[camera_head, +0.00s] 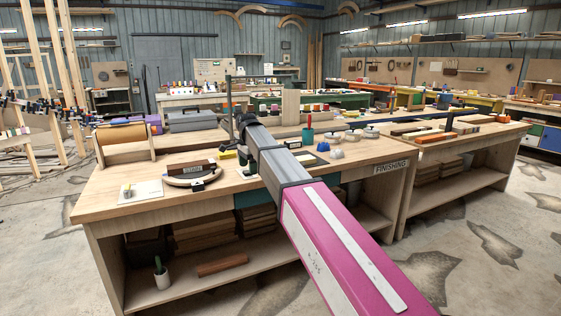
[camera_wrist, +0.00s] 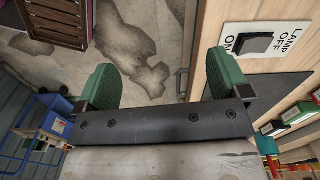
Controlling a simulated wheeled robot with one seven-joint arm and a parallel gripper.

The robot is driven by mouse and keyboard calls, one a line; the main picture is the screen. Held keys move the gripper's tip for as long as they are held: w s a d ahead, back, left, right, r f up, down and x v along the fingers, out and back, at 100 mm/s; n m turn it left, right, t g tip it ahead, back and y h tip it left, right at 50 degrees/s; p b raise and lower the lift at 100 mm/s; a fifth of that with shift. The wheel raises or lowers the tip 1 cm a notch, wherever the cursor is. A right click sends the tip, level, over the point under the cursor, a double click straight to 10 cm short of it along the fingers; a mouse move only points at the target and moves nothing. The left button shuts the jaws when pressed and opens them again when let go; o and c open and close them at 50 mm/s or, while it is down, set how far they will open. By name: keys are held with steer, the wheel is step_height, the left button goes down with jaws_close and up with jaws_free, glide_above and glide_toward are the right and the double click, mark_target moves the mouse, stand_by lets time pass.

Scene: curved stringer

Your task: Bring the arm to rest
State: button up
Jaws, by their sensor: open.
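My arm (camera_head: 345,255), pink with a grey far section, reaches from the bottom right of the head view up and left over the workbench (camera_head: 100,200). Its far end is by the dark fittings near the bench's middle, and my gripper's fingers cannot be made out there. In the wrist view my gripper (camera_wrist: 163,76) shows two green pads set wide apart. It is open, and nothing is held between the pads. The concrete floor and the edge of a wooden surface show beyond them.
A switch plate (camera_wrist: 266,42) lettered "LAMP OFF" is close to the right pad in the wrist view. A slatted crate (camera_wrist: 58,20) stands at the upper left. On the bench are a curved piece (camera_head: 192,178), a white card (camera_head: 140,191) and a teal cup (camera_head: 308,136).

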steer(key=s+d+f+n, duration=0.5)
steer(key=s+d+f, duration=0.7)
steer(key=d+f, duration=0.3)
steer(key=s+d+f+n, duration=0.6)
steer(key=s+d+f, duration=0.7)
steer(key=d+f, duration=0.3)
step_height(320, 180, down, 2)
steer(key=shift+d+f+n, duration=0.1)
steer(key=shift+d+n, duration=0.2)
steer(key=shift+s, duration=0.1)
